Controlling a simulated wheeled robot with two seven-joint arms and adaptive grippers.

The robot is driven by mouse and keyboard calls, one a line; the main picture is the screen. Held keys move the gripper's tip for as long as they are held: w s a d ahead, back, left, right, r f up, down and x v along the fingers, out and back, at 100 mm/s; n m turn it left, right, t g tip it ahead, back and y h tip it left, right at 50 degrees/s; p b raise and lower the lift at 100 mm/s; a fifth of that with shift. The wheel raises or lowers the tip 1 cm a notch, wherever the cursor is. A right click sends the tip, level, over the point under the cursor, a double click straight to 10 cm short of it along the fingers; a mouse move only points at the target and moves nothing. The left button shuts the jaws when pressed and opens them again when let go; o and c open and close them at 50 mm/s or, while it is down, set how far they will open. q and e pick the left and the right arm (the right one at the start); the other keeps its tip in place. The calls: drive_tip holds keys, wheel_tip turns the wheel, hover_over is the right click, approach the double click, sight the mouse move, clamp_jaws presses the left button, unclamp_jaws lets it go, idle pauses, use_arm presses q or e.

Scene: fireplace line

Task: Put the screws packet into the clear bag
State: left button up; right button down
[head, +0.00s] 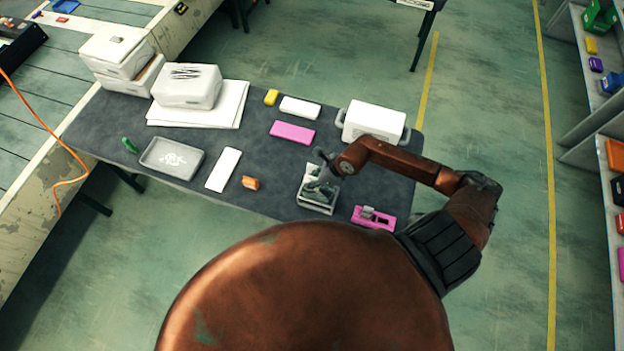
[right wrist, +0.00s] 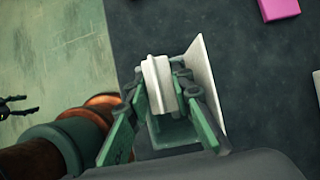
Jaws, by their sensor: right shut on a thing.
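My right gripper (head: 320,183) is low over the near edge of the dark table, above a small pale, grey-green box-like thing (head: 317,204). In the right wrist view the green fingers of my right gripper (right wrist: 160,88) are shut on a small white block (right wrist: 156,78), which may be the screws packet; no label shows. A thin white panel (right wrist: 206,80) stands close beside the fingers. I cannot tell whether it belongs to the clear bag, and no clear bag is plain to make out. A dark claw shape at the left edge of the wrist view may be my left gripper.
A pink block with a grey part (head: 373,217) lies to the right. A white crate (head: 375,120) stands behind. A grey tray (head: 172,158), a white slab (head: 223,169) and an orange piece (head: 250,183) lie left. White boxes (head: 187,87) fill the back left.

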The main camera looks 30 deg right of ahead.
sight(312, 177)
drive_tip(key=c, duration=1.6)
unclamp_jaws()
drive_tip(key=shift+r, duration=0.1)
drive_tip(key=shift+r+p, duration=1.05)
drive_tip(key=shift+r, duration=0.4)
drive_tip(key=p+v, duration=0.5)
drive_tip(key=v, duration=0.3)
drive_tip(key=shift+a, duration=0.1)
